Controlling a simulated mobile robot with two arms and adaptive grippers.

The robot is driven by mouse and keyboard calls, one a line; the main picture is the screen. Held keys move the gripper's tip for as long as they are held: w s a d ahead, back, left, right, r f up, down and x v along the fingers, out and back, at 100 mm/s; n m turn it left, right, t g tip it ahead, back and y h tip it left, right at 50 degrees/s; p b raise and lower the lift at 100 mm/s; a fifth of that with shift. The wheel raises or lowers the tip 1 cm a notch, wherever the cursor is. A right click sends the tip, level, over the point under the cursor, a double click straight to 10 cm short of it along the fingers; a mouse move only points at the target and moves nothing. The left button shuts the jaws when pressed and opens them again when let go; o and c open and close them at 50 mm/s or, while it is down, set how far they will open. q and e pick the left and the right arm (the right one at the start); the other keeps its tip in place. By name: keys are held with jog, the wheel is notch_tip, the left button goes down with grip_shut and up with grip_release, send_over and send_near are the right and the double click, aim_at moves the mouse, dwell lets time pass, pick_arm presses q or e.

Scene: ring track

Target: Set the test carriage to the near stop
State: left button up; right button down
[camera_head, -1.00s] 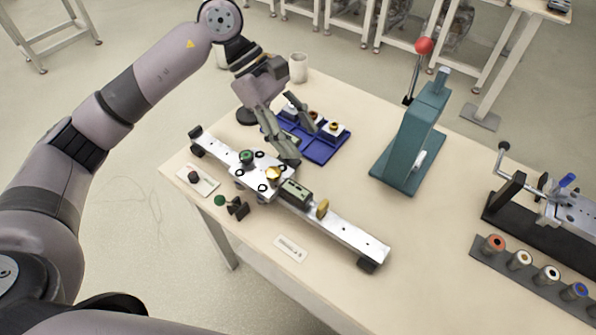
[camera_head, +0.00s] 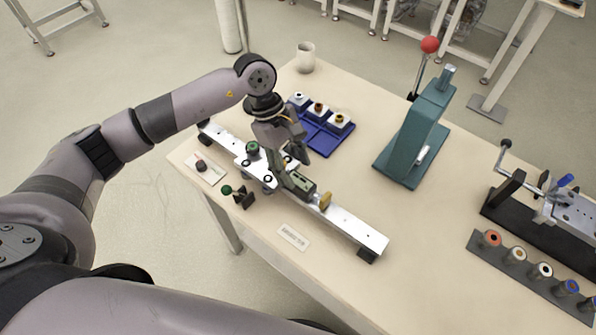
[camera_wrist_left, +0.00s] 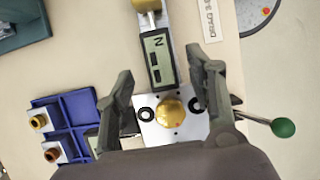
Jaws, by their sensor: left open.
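My left gripper (camera_head: 289,168) is over the carriage's right part, open. In the left wrist view, the carriage plate (camera_wrist_left: 150,134) and its brass knob (camera_wrist_left: 170,112) lie between the spread fingers (camera_wrist_left: 160,88), which do not visibly touch the knob. In the head view the gripper hides that knob. My right gripper is not in view.
A blue tray (camera_head: 333,148) with several small parts lies just behind the rail. A green lever press (camera_head: 415,140) stands to the right. A label plate (camera_head: 293,237) and a green-balled lever (camera_head: 236,194) are in front. Table between rail and press is clear.

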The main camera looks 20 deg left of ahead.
aim_at(300, 181)
pick_arm(q)
jog(key=shift+x, duration=1.8)
jog(key=shift+c, duration=0.5)
grip_shut()
